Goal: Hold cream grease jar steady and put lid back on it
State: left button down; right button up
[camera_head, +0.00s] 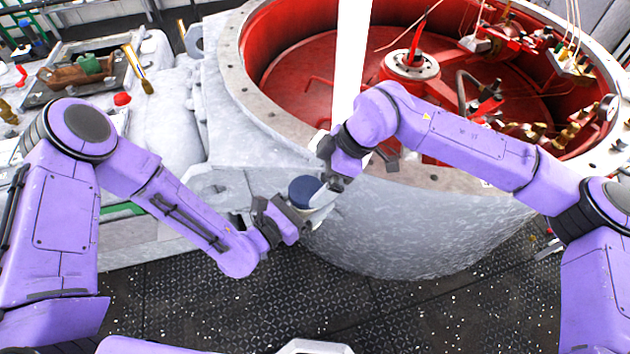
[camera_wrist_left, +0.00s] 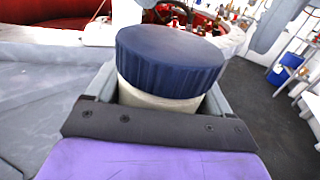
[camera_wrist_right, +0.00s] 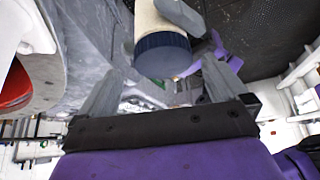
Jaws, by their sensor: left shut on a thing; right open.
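The cream grease jar (camera_wrist_left: 160,98) is upright between the fingers of my left gripper (camera_head: 298,208), which is shut on its sides. The dark blue ribbed lid (camera_head: 303,191) sits on top of the jar; the lid also shows in the left wrist view (camera_wrist_left: 170,60). I cannot tell how tightly it is seated. My right gripper (camera_head: 325,185) is open beside the lid. In the right wrist view the lid (camera_wrist_right: 163,55) is ahead of and between the open fingers, apart from them, with the jar (camera_wrist_right: 148,18) beyond it.
A big round grey housing (camera_head: 410,225) with a red interior (camera_head: 300,80) and bolted rim stands just behind the grippers. Grey machinery with small parts (camera_head: 85,70) is at the left. The dark riveted floor (camera_head: 220,310) in front is clear.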

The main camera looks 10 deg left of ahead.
jog(key=v, duration=0.9)
jog(key=shift+d, duration=0.1)
jog(key=d+f+n+t+h, duration=0.1)
jog(key=d+f+n+h, duration=0.15)
jog(key=f+n, duration=0.5)
jog(key=d+f+n+t+h, duration=0.15)
jog(key=d+f+n, duration=0.3)
jog(key=f, duration=0.65)
pick_arm(q)
jog(key=shift+w+d, duration=0.1)
pick_arm(e)
jog(key=s+d+f+n+h, duration=0.25)
jog(key=s+f+n, duration=0.35)
jog(key=f+n, duration=0.4)
jog(key=s+d+f+n+t+h, duration=0.2)
jog(key=s+d+f+n, duration=0.65)
jog(key=s+n, duration=0.45)
jog(key=s+d+r+n, duration=0.1)
jog(key=s+d+n, duration=0.4)
jog(key=d+n, duration=0.6)
jog(key=shift+s+r+h, duration=0.15)
jog(key=shift+s+h, duration=0.2)
